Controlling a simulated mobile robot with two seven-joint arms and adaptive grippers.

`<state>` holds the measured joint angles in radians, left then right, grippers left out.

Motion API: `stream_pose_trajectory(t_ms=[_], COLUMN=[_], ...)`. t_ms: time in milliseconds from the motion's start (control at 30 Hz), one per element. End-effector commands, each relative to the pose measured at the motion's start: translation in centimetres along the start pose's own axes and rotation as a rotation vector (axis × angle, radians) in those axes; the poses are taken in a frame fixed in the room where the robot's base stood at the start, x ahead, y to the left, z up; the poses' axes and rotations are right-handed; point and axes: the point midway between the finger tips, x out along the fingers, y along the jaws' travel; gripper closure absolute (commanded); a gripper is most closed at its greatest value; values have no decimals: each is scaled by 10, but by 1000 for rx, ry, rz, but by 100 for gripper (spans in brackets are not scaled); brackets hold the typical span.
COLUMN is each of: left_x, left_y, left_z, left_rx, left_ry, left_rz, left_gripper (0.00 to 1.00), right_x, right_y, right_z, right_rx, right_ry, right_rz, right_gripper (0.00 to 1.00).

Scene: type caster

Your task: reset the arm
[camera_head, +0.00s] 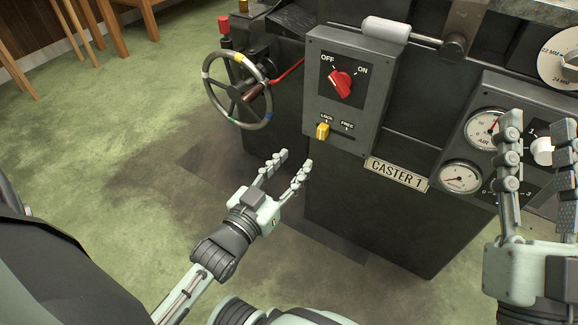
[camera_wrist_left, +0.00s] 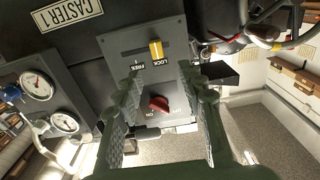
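My left gripper (camera_head: 290,170) is open and empty, below and to the left of the control box (camera_head: 312,92) on the dark caster machine. In the left wrist view its open fingers (camera_wrist_left: 165,95) frame the box, with the red knob (camera_wrist_left: 159,104) and the yellow lever (camera_wrist_left: 156,48) showing between and above them. In the head view the red knob (camera_head: 341,83) sits between OFF and ON. The yellow lever (camera_head: 322,131) is at the LOCK end of its slot. My right gripper (camera_head: 537,150) is open at the right edge, in front of the gauge panel.
A handwheel (camera_head: 237,90) with coloured marks stands left of the box. The gauge panel (camera_head: 470,135) has round dials, and a white knob (camera_head: 542,151) shows between my right fingers. The CASTER 1 plate (camera_head: 398,174) is below. Green floor (camera_head: 130,150) is free at left.

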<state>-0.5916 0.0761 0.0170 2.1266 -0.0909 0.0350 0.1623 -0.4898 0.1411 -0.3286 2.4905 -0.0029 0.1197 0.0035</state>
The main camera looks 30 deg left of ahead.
Motion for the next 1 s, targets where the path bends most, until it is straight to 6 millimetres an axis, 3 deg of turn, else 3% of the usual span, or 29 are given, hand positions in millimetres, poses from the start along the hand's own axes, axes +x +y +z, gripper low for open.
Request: stream_pose_trajectory(t_ms=[667,767,867,1000], left_x=[-6,-3,1,-6], left_y=[2,16,45,90], left_z=[-4,-24,-67,-141], left_rx=[-1,-7,-22,-53], left_ry=[8,49,136,287], left_rz=[4,30,86,177], left_gripper=[60,60,60,60], right_x=[0,0,0,0], right_y=[0,0,0,0], right_z=[0,0,0,0], right_rx=[0,0,0,0], right_ry=[0,0,0,0], right_rz=[0,0,0,0], right_gripper=[60,60,60,60])
